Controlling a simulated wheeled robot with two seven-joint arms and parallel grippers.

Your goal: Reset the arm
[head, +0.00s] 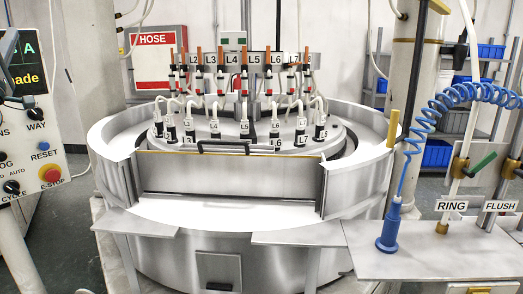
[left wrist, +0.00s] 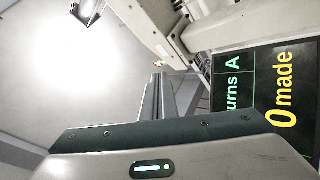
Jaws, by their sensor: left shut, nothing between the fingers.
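A control panel stands at the left edge of the head view. On it are a blue RESET button (head: 44,146), a red E-STOP button (head: 50,175) and a dark WAY knob (head: 34,114). A screen (head: 25,75) with green and yellow text sits at its top; it also shows on the right of the left wrist view (left wrist: 275,95). My left gripper (left wrist: 158,76) is shut and empty, close beside the screen. In the head view only a part of it shows at the left edge, in front of the panel. My right gripper is not in view.
A large round steel machine (head: 240,215) with several labelled hoses fills the middle. A steel shelf (head: 430,262) with a blue coiled air hose (head: 440,112) and RING and FLUSH valves stands at the right. A red HOSE sign (head: 153,55) is behind.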

